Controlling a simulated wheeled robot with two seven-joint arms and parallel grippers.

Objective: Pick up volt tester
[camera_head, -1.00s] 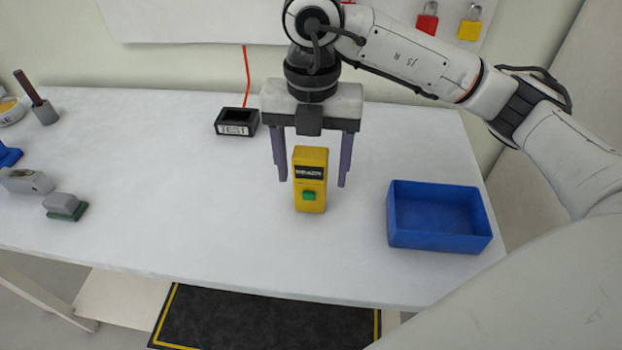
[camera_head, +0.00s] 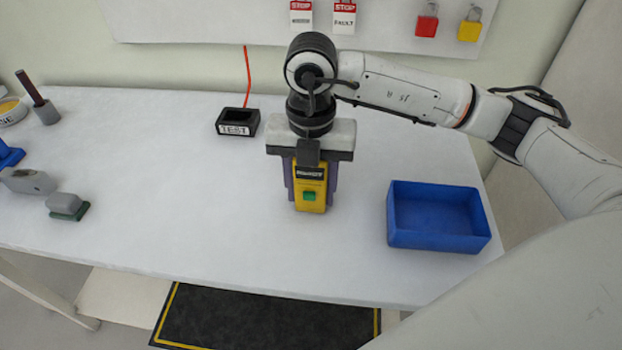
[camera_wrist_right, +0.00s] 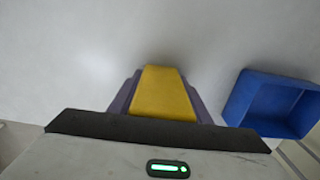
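The volt tester (camera_head: 310,196) is a yellow block with a black label and a green button. It stands upright on the white table in the head view. My right gripper (camera_head: 311,192) has come down over it from above, with its purple fingers closed against both sides. In the right wrist view the yellow tester (camera_wrist_right: 163,93) sits between the two purple fingers (camera_wrist_right: 161,98), with no clear gap. The tester's top is partly hidden by the gripper body in the head view. My left gripper is not in view.
A blue open bin (camera_head: 438,240) stands to the right of the tester. A black TEST holder (camera_head: 237,122) with a red cord is behind left. Grey blocks (camera_head: 66,205) lie at the far left. The white table (camera_head: 180,210) between is clear.

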